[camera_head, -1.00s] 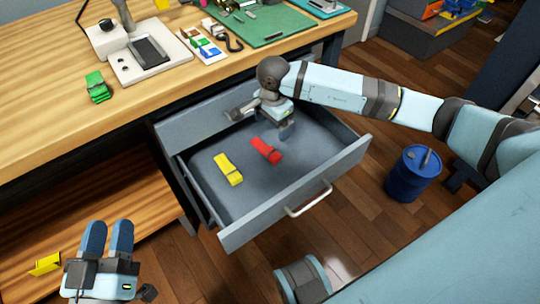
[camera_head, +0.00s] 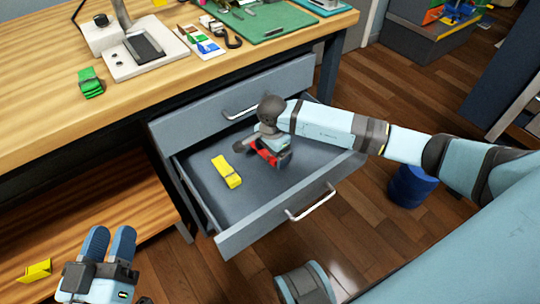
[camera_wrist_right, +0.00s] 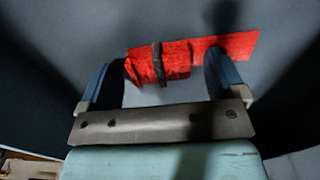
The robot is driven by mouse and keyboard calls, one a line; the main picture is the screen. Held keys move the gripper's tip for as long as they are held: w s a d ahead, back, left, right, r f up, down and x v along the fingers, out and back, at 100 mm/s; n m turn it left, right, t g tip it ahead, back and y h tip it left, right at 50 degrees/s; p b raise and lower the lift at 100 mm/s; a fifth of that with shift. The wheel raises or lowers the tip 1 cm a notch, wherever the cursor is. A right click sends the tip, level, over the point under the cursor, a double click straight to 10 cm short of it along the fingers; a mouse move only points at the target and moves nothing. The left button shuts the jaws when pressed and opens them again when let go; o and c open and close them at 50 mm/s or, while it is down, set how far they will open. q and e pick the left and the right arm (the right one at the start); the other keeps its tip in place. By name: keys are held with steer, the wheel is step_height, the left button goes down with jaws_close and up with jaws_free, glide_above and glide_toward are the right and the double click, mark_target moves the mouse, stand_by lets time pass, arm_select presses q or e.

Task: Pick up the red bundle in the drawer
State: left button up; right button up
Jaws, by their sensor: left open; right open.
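The red bundle (camera_head: 267,153) lies in the open drawer (camera_head: 256,225), partly hidden by my right gripper in the head view. In the right wrist view the red bundle (camera_wrist_right: 165,62) has a dark band around it, with a flat red tail reaching right. My right gripper (camera_wrist_right: 165,80) is open and low over the bundle. Its blue fingers stand on either side of the rolled part, with the tail passing by the right finger. I cannot tell whether they touch it. My left gripper (camera_head: 110,243) is open and empty at the lower left, away from the drawer.
A yellow bundle (camera_head: 226,171) lies in the drawer left of the red one. A green bundle (camera_head: 91,83) lies on the wooden bench (camera_head: 40,120). Another yellow bundle (camera_head: 36,271) is on the lower shelf. A blue drum (camera_head: 411,187) stands on the floor at right.

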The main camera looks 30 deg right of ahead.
steer(key=c, duration=1)
steer(key=shift+r, duration=0.1)
